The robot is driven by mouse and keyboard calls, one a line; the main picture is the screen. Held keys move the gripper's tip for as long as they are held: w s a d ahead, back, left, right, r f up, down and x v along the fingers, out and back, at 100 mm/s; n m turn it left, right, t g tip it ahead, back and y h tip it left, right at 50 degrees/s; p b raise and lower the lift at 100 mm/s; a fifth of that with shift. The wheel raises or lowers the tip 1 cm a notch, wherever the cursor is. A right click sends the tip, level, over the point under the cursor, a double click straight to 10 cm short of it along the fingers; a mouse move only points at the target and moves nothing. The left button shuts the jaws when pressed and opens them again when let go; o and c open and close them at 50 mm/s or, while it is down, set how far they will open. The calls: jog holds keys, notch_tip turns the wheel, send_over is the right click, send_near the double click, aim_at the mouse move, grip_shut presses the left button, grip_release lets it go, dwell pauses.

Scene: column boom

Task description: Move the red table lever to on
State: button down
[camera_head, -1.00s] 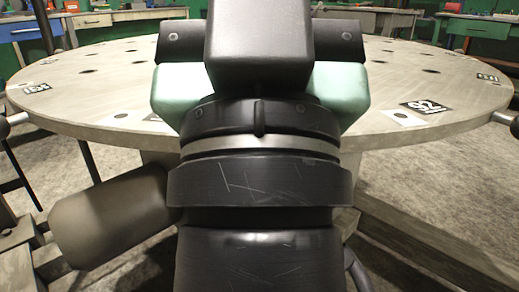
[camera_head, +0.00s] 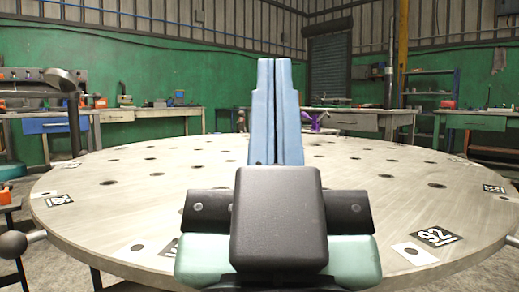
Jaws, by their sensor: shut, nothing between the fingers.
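The round grey table (camera_head: 130,180) with dark holes fills the middle of the view. My gripper (camera_head: 275,68) stands in front of it with its two long blue fingers pointing up and away. The fingers are pressed together with nothing between them. I cannot make out a red lever on the table; my gripper and arm cover part of the table's middle. A dark ball knob (camera_head: 13,244) on a short rod sticks out from the table's left rim, apart from my gripper.
Number markers lie near the table's rim, one reading 92 (camera_head: 436,236) at the right. A purple object (camera_head: 315,119) shows beyond the fingers. Workbenches (camera_head: 365,120) line the green back wall. The tabletop on both sides of my gripper looks clear.

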notch_tip(320, 180, up, 64)
jog(key=p, duration=6.2)
